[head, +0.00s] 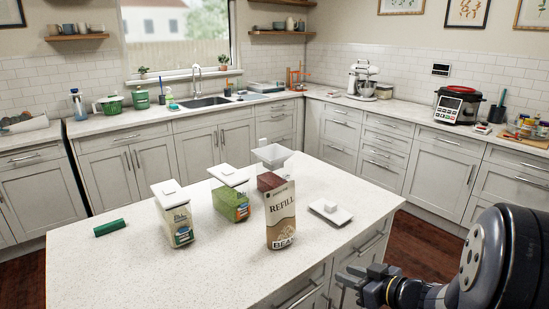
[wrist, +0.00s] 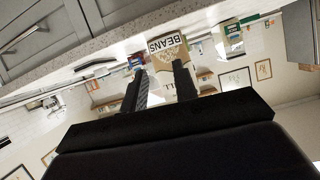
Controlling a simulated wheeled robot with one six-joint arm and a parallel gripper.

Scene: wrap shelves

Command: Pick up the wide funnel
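The wide funnel (head: 272,154) appears to be the white, flared piece on top of a dark red container (head: 268,181) in the head view. It sits behind the tall brown and cream refill bag (head: 281,222), which hides part of the container. My gripper (head: 352,281) is at the lower right, beyond the counter's front right edge and well apart from the funnel. In the wrist view my gripper (wrist: 161,72) has its two fingers apart with nothing held. The refill bag (wrist: 170,50) shows upside down beyond the fingers; I cannot make out the funnel there.
A green carton (head: 231,205) and a cream carton (head: 176,222) with white lidlike tops stand left of the bag. A white flat piece (head: 330,212) lies to its right. A dark green block (head: 110,228) lies far left. The island's front left (head: 150,280) is clear.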

